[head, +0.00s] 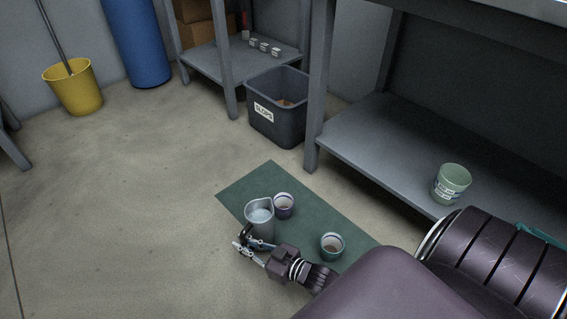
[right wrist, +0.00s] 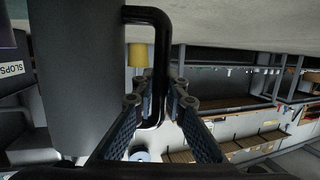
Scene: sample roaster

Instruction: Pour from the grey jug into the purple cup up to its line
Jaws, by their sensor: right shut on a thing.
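The grey jug (head: 260,219) looks upright at the left part of the green mat, with a pale surface inside; I cannot tell whether its base touches the mat. My right gripper (head: 246,243) is shut on its black handle, which shows between the fingers in the right wrist view (right wrist: 158,70). The jug's grey wall (right wrist: 82,80) fills the left of that view. The purple cup (head: 284,207) stands upright on the mat, just right of the jug, with something brownish inside. Its line cannot be made out. My left gripper is not in view.
A pale green container (head: 452,184) is on the grey shelf (head: 375,150). A dark slops bin (head: 277,120) stands behind the mat. The floor to the left is clear.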

